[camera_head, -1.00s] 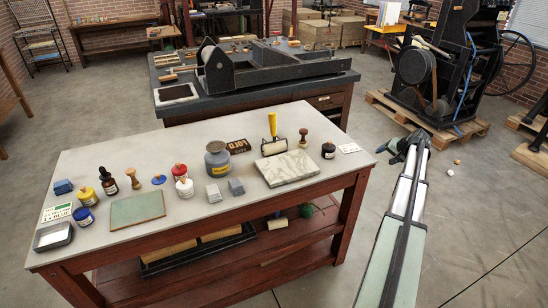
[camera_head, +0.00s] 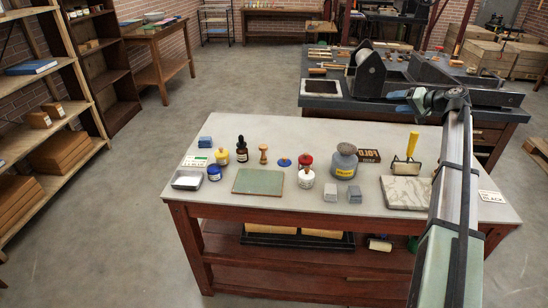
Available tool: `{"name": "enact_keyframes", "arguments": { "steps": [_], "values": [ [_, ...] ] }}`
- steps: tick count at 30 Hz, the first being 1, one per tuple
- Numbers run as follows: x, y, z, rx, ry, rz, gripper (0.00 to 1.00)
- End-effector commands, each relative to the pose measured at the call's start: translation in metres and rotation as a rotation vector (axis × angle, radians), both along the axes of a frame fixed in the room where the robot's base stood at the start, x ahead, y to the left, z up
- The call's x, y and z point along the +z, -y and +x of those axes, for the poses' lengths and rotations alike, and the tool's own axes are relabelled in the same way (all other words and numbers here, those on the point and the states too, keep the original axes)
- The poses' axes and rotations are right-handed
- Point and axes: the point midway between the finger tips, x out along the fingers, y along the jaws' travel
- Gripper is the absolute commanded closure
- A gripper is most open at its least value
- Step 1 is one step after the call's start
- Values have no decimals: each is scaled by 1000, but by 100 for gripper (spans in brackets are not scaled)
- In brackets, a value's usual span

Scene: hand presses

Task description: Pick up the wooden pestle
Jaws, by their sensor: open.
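A small turned wooden piece (camera_head: 263,154), with a round knob on a wider foot, stands upright on the pale table (camera_head: 370,125) between the dropper bottle and a blue disc. It looks like the pestle, but it is too small to be sure. A similar wooden-handled piece, seen earlier right of the yellow-handled roller, does not show now; my arm covers that area. My gripper (camera_head: 399,100) is at the arm's far end, above the table's back edge, well right of the wooden piece. It is open and touches nothing I can see.
Close to the wooden piece are a dropper bottle (camera_head: 242,150), a green pad (camera_head: 259,181), red-lidded (camera_head: 305,161) and white (camera_head: 306,178) jars and a grey jug (camera_head: 343,162).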

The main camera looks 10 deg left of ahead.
Motion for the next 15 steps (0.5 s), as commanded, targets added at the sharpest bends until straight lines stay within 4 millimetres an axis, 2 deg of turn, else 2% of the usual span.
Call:
{"name": "enact_keyframes", "arguments": {
  "steps": [1, 3, 8, 15],
  "values": [
    [0, -30, 3, 40, -1, -26, 30],
    [-4, -65, 6, 89, -5, -70, 30],
    [-20, -140, 8, 194, -26, -193, 30],
    [-51, -242, -1, 345, -55, -408, 30]
  ]
}}
